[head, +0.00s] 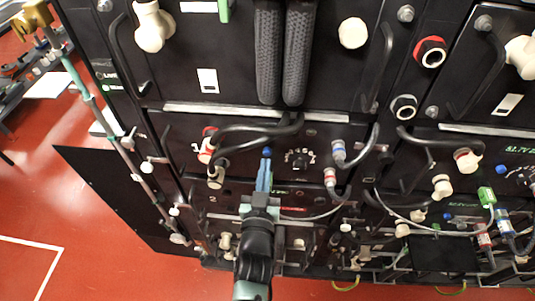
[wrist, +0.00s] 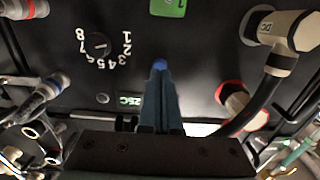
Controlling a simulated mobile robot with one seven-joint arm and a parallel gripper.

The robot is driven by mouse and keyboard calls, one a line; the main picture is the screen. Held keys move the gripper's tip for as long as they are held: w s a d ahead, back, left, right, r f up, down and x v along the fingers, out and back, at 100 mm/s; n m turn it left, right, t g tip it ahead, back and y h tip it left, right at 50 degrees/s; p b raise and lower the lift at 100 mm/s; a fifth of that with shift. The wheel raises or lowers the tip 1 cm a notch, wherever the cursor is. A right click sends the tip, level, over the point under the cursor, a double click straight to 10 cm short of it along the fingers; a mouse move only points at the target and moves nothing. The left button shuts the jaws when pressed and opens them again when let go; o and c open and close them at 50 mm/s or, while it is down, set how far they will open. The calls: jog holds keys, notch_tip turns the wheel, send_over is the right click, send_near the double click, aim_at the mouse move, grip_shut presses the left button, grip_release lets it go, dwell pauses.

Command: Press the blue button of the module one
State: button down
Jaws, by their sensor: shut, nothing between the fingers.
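Module one (head: 235,133) is a black panel in the head view, with a white "1" at its left. Its small blue button (head: 267,152) sits left of the numbered dial (head: 298,160). In the wrist view the blue button (wrist: 159,64) shows just past the fingertips, partly hidden by them. My gripper (head: 265,163) is shut and empty, its blue-grey fingers pointing at the button. In the wrist view the closed fingers (wrist: 160,82) line up with it. The tips are at or very near the button; I cannot tell whether they touch it.
A red-ringed connector (wrist: 240,105) with a black cable stands to one side of the fingers, the dial (wrist: 100,43) to the other. Black cables loop over the panel's left connectors (head: 208,148). A blue-ringed connector (head: 338,151) stands at right. Module two (head: 225,200) lies below.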

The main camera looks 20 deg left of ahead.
jog(key=b+v, duration=0.1)
jog(key=v, duration=0.4)
jog(key=shift+s+d, duration=0.1)
jog(key=shift+s, duration=0.15)
jog(key=shift+s, duration=0.1)
dwell(0.5)
